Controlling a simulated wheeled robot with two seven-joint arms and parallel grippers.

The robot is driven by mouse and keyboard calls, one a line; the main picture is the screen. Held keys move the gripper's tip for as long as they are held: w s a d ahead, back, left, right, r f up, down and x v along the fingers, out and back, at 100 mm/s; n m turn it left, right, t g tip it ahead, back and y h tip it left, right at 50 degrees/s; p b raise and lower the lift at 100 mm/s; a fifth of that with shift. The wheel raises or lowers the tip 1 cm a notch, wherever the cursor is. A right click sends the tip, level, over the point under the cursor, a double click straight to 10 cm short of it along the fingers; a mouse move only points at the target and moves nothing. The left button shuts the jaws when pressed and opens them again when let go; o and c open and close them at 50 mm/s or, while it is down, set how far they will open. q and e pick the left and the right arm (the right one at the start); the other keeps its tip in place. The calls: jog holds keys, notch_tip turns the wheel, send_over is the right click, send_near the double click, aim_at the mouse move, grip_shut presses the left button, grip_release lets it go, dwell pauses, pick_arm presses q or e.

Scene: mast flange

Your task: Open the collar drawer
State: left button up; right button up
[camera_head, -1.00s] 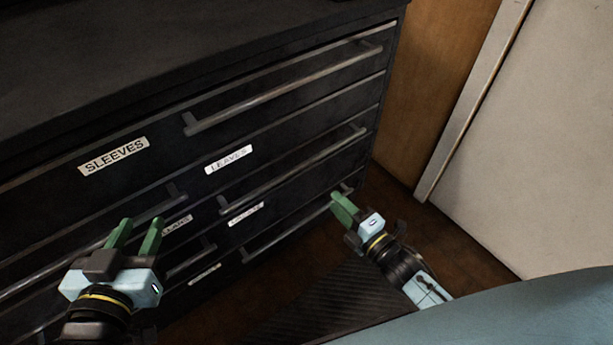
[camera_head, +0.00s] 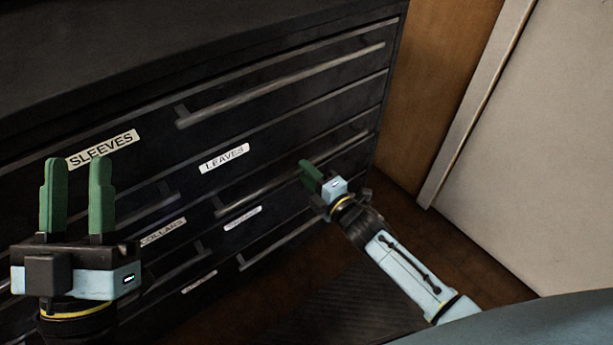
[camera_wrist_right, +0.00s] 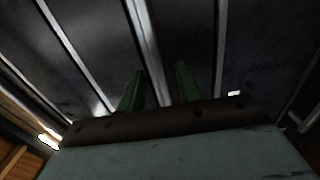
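The drawer labelled COLLARS (camera_head: 163,232) is in the black cabinet, low on the left in the head view, and is partly hidden by my left gripper. All its visible neighbours look shut. My left gripper (camera_head: 77,195) is open and empty, fingers pointing up in the picture, in front of the drawers below the SLEEVES label (camera_head: 103,148). My right gripper (camera_head: 311,176) is at a long bar handle (camera_head: 260,192) right of centre. In the right wrist view its fingers (camera_wrist_right: 159,88) are apart, with a bar (camera_wrist_right: 146,45) running between them; contact cannot be told.
A LEAVES label (camera_head: 224,158) sits under the upper right handle (camera_head: 285,87). More handles and labels lie lower down. A wooden panel (camera_head: 435,95) and a pale door-like surface (camera_head: 535,140) stand at the right. The dark brown floor (camera_head: 470,245) there is clear.

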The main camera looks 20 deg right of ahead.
jog(key=shift+w+a, duration=0.1)
jog(key=shift+w, duration=0.25)
jog(key=shift+c, duration=0.2)
grip_shut()
jog(key=shift+s, duration=0.1)
